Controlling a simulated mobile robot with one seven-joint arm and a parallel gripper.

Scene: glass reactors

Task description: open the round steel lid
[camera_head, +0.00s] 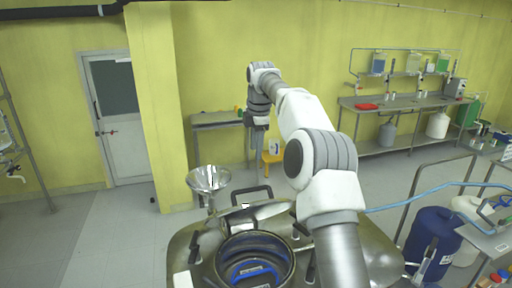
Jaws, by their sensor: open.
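A round dark-rimmed fitting (255,261) is set in the top of the steel vessel (185,245) at the bottom middle. A blue curved handle and a small white label show inside its ring. I cannot tell for sure whether this is the round steel lid, or whether it is shut. A steel cylindrical part (258,216) lies just behind it, with a dark bar handle (251,192) beyond. My gripper (256,150) points down in the upper middle, open and apart from the vessel. My arm covers the vessel's right part.
A steel funnel (209,180) stands at the vessel's back left. A blue drum (432,245), a metal rail and a blue hose (405,195) are at the right. Benches (222,119) line the yellow wall. The floor at left is clear.

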